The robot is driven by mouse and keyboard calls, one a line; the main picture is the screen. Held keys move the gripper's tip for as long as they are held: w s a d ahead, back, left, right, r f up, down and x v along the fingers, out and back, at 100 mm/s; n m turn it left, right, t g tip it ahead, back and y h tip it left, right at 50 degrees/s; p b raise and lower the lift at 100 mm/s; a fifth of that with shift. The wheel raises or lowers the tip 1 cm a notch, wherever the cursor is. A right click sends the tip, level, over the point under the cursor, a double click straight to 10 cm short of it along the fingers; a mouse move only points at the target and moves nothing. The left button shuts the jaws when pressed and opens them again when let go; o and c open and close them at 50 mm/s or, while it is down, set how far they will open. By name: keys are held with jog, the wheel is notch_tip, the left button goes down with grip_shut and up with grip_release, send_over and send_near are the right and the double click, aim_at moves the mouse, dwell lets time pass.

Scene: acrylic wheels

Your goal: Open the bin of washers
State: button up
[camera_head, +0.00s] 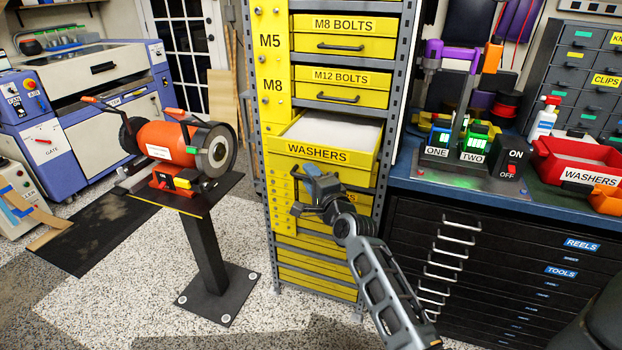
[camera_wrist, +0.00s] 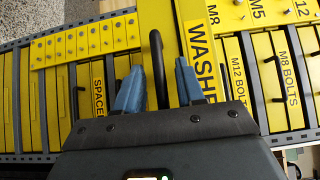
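The yellow washers bin (camera_head: 365,163) sits in the tall shelf, pulled part-way out, its open top showing a pale grey inside. Its front also shows in the wrist view (camera_wrist: 186,28), with the label turned sideways. Its dark handle (camera_wrist: 157,62) stands between the two blue fingers of my gripper (camera_wrist: 158,82). The fingers are spread, with visible gaps on both sides of the handle. In the camera_head view my gripper (camera_head: 313,178) is just in front of the bin's lower front and hides the handle.
Above are the closed M12 bolts bin (camera_head: 341,87) and M8 bolts bin (camera_head: 343,38). A bench grinder (camera_head: 168,142) stands on a pedestal to the left. A blue-topped bench (camera_head: 410,178) with black drawers is on the right, holding a red washers tray (camera_head: 570,160). Speckled floor lies open before the shelf.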

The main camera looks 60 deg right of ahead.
jog(key=v, duration=0.8)
jog(key=shift+w, duration=0.1)
dwell(0.5)
jog(key=s+a+f+n+y, duration=0.1)
jog(key=s+a+n+y, duration=0.2)
jog(key=a, duration=0.4)
jog(key=s+a+f+n+t, duration=0.1)
jog(key=s+a+f+n, duration=0.1)
jog(key=a+n, duration=0.35)
jog(key=s+a+f+n+y, duration=0.1)
jog(key=s+a+n+y, duration=0.15)
jog(key=a, duration=0.55)
jog(key=s+a+r+n+y, duration=0.3)
jog(key=s+a+n, duration=0.4)
jog(key=s+a+r+n+y, duration=0.3)
jog(key=s+a+r+n, duration=0.1)
jog(key=s+a+n, duration=0.3)
jog(key=shift+s+a+r+n, duration=0.3)
jog(key=shift+s+n, duration=0.15)
jog(key=shift+n, duration=0.05)
jog(key=shift+d, duration=0.1)
